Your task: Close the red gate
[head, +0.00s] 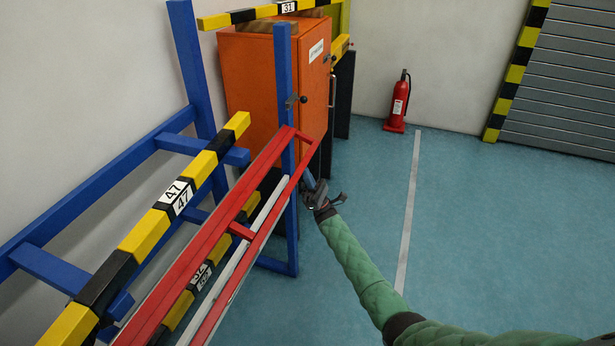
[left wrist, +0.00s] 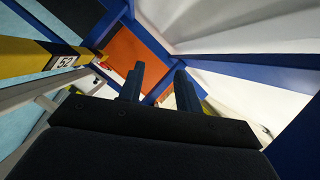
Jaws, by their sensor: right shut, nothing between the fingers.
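The red gate (head: 203,247) is a long frame of red rails in the head view. It runs from the bottom left up to the blue upright post (head: 284,82), where its far end overlaps the post in the picture. I cannot tell whether it touches the post or is latched. My right gripper (head: 311,184) is shut and empty, close beside the right side of the gate's far end; contact is unclear. My left gripper (left wrist: 157,88) shows only in the left wrist view, its two fingers apart with nothing seen between them.
Yellow-black bars (head: 147,233) rest on the blue rack (head: 92,196) left of the gate. An orange cabinet (head: 252,78) stands behind the post. A red fire extinguisher (head: 397,104) stands by the back wall. The blue floor (head: 480,220) on the right is clear.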

